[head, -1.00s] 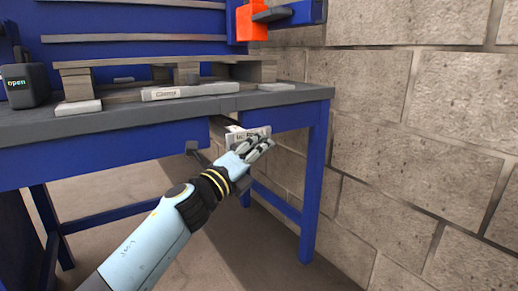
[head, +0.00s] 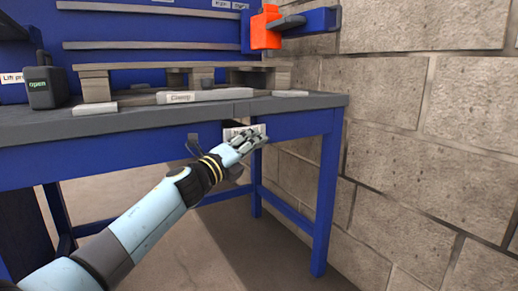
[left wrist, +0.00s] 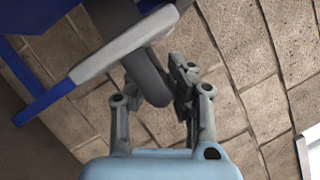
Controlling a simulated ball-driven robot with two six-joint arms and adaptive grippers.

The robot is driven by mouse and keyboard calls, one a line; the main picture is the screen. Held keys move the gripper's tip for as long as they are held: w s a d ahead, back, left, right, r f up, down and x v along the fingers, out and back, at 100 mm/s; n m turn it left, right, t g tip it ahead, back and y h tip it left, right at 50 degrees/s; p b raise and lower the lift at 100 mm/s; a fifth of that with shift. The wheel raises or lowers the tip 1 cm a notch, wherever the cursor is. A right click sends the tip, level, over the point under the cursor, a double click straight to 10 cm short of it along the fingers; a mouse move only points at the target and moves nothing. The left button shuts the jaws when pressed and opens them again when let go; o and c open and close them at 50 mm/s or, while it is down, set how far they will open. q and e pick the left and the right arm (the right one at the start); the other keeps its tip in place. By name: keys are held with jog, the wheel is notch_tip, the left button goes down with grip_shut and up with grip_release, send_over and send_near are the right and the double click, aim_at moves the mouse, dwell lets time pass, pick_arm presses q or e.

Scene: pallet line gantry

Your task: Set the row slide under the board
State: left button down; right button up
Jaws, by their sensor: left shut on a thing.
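The row slide shows as a small pale labelled plate (head: 240,131) at the blue front edge of the bench, just under the grey top. Its label is too small and covered to read. My left gripper (head: 247,142) reaches up from below, in front of the plate, and its fingers cover part of it. In the left wrist view my left gripper (left wrist: 162,95) has its fingers on both sides of a dark rounded handle (left wrist: 147,72) and is shut on it. The handle hangs beside a pale bar (left wrist: 125,45). My right gripper is not in view.
A wooden pallet (head: 95,88) lies on the grey bench top (head: 150,115), with a bar labelled Clamp (head: 192,96) at its front. A dark box reading open (head: 46,88) stands at left. An orange block (head: 266,30) sits above. A block wall (head: 420,110) bounds the right.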

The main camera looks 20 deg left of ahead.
pick_arm(q)
jog(key=shift+a, duration=0.15)
jog(key=c, duration=1.3)
grip_release()
jog(key=shift+w+a, duration=0.1)
jog(key=shift+w, duration=0.05)
jog(key=v, duration=1.2)
jog(key=shift+f, duration=0.1)
